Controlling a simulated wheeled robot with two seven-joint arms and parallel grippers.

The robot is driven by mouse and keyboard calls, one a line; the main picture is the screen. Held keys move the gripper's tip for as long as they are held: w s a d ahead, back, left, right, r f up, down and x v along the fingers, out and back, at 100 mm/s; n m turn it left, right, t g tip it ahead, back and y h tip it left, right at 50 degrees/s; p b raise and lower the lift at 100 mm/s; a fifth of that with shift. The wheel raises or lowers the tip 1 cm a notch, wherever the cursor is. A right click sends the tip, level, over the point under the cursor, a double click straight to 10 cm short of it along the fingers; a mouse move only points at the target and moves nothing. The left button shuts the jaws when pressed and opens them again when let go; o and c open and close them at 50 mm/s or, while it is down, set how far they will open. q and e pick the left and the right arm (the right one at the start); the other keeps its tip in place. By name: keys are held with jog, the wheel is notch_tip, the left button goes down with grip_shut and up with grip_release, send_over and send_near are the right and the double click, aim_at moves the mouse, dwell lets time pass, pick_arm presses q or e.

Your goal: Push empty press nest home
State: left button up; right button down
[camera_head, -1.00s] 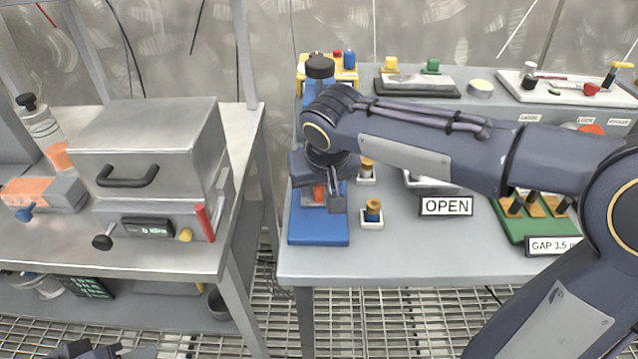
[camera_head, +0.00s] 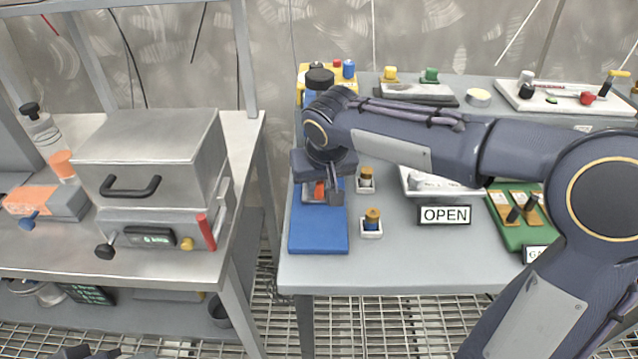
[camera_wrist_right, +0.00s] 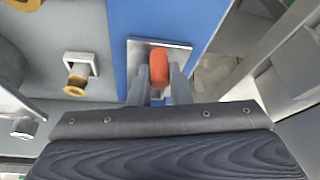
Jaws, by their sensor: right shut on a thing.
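The press is blue, with a dark round top (camera_head: 318,78) and a flat blue base (camera_head: 318,235), on the grey bench. Its nest, a grey metal plate (camera_head: 309,193) with an orange-red handle (camera_head: 319,190), sits on the base behind its bare front part. My right gripper (camera_head: 335,190) is at the nest, shut on the handle. The wrist view shows the handle (camera_wrist_right: 160,68) between the two fingers (camera_wrist_right: 162,85) and the plate (camera_wrist_right: 183,50) with no part on its visible area. My arm hides the nest's rear. Only a dark bit of my left gripper (camera_head: 80,352) shows at the bottom edge.
Two small white holders with brass-topped pieces (camera_head: 372,215) stand close right of the press. An OPEN sign (camera_head: 444,215), a white tray (camera_head: 420,184) and a green gauge block (camera_head: 515,228) lie farther right. A steel oven (camera_head: 150,160) stands on the left bench. The bench's front strip is clear.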

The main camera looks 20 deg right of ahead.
jog(key=c, duration=1.3)
grip_release()
jog(key=shift+c, duration=0.2)
jog(key=p+v, duration=0.1)
jog(key=v, duration=0.7)
jog(key=shift+p, duration=0.3)
jog(key=shift+f, duration=0.15)
